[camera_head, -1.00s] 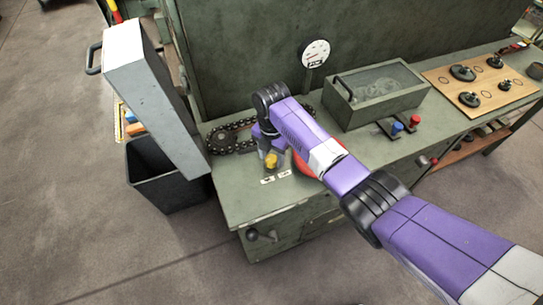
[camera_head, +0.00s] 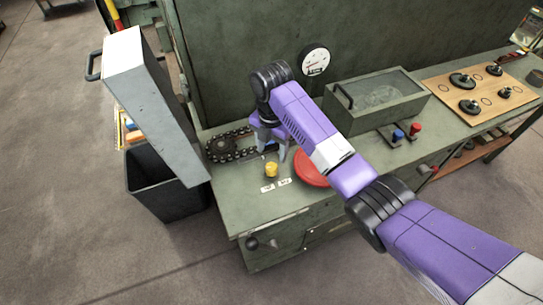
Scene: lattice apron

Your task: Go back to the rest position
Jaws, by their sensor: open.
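My gripper (camera_head: 274,154) is open and empty. It points down above the green workbench (camera_head: 232,208), near its left end. A small yellow knob-like piece (camera_head: 271,169) stands on the bench just below and in front of the fingers, apart from them as far as I can see. My purple arm reaches in from the lower right and partly hides a red round dish (camera_head: 310,171).
A chain on a sprocket (camera_head: 222,146) lies left of my gripper. A gauge (camera_head: 315,60) stands behind. A lidded green box (camera_head: 376,100), blue and red buttons (camera_head: 406,132) and a wooden board (camera_head: 485,90) are right. An open grey door (camera_head: 155,105) and black bin (camera_head: 165,182) stand left.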

